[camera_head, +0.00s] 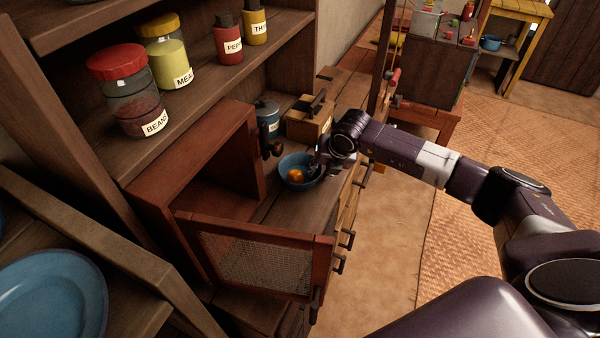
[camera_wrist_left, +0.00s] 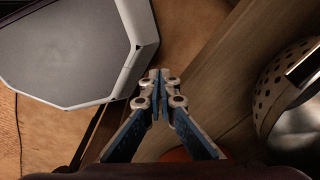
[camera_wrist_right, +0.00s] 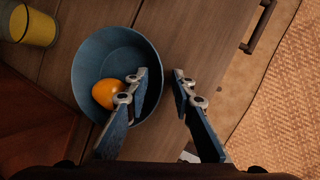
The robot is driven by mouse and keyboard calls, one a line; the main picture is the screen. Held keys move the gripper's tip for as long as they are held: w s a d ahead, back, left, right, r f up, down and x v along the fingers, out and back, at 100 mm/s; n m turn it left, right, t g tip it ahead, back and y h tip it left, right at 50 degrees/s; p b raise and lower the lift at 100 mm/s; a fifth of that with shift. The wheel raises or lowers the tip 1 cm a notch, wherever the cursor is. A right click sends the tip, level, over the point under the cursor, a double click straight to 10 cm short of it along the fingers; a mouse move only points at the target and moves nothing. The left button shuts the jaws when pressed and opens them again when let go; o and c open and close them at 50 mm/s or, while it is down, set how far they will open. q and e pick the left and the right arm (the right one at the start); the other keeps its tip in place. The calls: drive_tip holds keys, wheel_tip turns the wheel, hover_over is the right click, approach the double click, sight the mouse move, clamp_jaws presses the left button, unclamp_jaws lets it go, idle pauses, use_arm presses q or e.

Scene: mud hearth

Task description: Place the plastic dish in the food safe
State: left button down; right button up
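A blue round dish (camera_head: 288,183) stands on the wooden counter with an orange round item (camera_head: 296,175) in it; the dish also shows in the right wrist view (camera_wrist_right: 115,48). My right gripper (camera_wrist_right: 160,75) is open at the dish's right rim, one finger over the inside and the other outside. The fingers do not close on the rim. The reddish-brown food safe (camera_head: 195,145) stands left of the dish, with its mesh door (camera_head: 265,264) swung open toward me. My left gripper (camera_wrist_left: 159,73) is shut and empty; it is out of the head view.
A wooden box with a dark handle (camera_head: 309,120) and a blue lidded canister (camera_head: 267,117) stand behind the dish. Labelled jars (camera_head: 130,95) line the shelf above the safe. A blue plate (camera_head: 50,295) lies at lower left. The open door stands over the counter's front.

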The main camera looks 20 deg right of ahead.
drive_tip(key=c, duration=0.6)
use_arm(q)
drive_tip(key=shift+s, duration=0.3)
use_arm(e)
clamp_jaws()
use_arm(q)
drive_tip(key=shift+f, duration=0.1)
use_arm(e)
drive_tip(key=shift+r, duration=0.15)
